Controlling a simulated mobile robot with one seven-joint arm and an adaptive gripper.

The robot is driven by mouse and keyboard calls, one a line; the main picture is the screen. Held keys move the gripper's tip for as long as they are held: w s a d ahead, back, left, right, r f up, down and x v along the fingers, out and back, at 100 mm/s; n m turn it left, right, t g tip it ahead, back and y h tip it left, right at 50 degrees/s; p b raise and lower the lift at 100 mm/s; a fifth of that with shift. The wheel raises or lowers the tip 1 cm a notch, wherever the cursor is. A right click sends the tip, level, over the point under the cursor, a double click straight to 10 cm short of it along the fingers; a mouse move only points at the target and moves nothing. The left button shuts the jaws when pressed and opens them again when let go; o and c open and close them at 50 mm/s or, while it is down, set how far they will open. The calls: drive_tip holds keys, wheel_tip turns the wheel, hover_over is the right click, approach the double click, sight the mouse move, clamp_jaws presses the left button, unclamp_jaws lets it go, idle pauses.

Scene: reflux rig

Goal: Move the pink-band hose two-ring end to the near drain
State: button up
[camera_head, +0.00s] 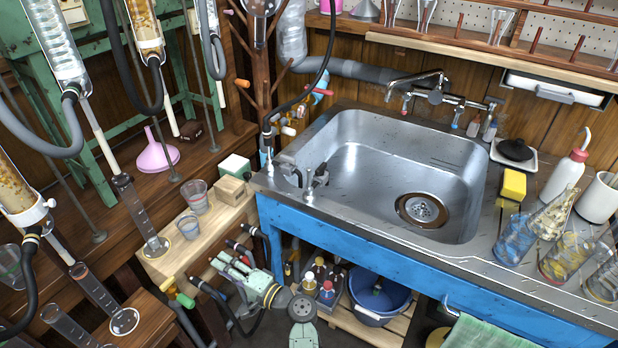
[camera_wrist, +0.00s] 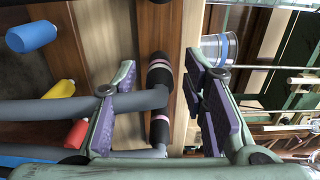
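In the wrist view a grey hose ends in a black cuff with two pale pink rings (camera_wrist: 160,68), lying between my fingers. A second grey hose end, its black cuff showing one pink ring (camera_wrist: 160,118), lies below it. My gripper (camera_wrist: 161,88) is open, with purple pads on either side of the cuffs. In the head view my gripper (camera_head: 236,268) is low, left of the blue sink front, beside dark hose ends. The bands are too small to tell apart there. The sink's drain (camera_head: 422,209) is uncovered. Two small fittings (camera_head: 318,180) stand at the sink's left near corner.
The sink (camera_head: 375,160) has a clear basin. Wet glassware (camera_head: 515,240), a yellow sponge (camera_head: 513,185) and a wash bottle (camera_head: 566,172) stand on its right. A wooden bench (camera_head: 160,265) with cups is left of my gripper. Bottles and a blue bucket (camera_head: 378,295) sit below the sink.

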drive_tip(key=shift+c, duration=0.3)
clamp_jaws()
idle(0.6)
drive_tip(key=shift+d, duration=0.15)
drive_tip(key=shift+v, duration=2.85)
drive_tip(key=shift+s, duration=0.1)
